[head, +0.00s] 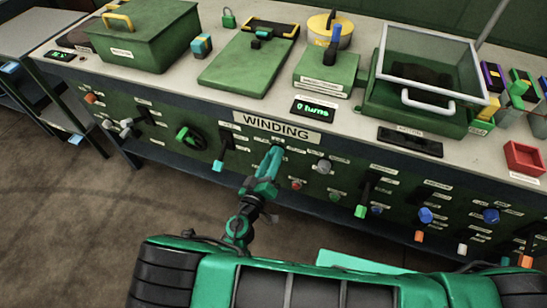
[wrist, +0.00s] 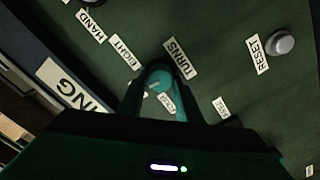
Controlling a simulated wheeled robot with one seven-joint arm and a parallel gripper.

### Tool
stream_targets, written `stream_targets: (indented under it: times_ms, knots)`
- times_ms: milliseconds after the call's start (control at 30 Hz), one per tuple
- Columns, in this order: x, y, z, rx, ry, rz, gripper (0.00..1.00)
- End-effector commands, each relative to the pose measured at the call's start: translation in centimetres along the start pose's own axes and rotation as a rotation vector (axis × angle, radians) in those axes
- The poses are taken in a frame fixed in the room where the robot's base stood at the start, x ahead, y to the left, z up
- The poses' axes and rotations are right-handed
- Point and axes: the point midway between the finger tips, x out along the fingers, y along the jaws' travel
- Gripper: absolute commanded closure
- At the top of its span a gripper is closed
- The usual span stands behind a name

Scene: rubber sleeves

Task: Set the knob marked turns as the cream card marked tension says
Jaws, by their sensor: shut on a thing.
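The knob (wrist: 158,78) by the label TURNS (wrist: 180,58) is a round teal knob on the green panel. My gripper (wrist: 160,88) has its two fingers on either side of the knob and is shut on it. In the head view my gripper (head: 274,158) reaches the panel just below the WINDING sign (head: 276,128) and hides the knob. The knob's pointer direction is unclear. I cannot make out a cream card marked tension.
A black display (head: 316,108) on the bench reads "0 turns" in green. A grey button (wrist: 284,42) labelled RESET is right of the knob in the wrist view.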

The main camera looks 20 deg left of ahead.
Motion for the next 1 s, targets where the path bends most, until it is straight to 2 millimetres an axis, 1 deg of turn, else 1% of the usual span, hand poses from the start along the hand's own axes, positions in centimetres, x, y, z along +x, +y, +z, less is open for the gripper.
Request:
stream_targets:
  times_ms: [700,1000]
  knots:
    - [-0.1,-0.46,-0.11,-0.677,0.006,-0.004,0.91]
    - [-0.12,-0.59,-0.01,-0.928,0.007,-0.004,0.91]
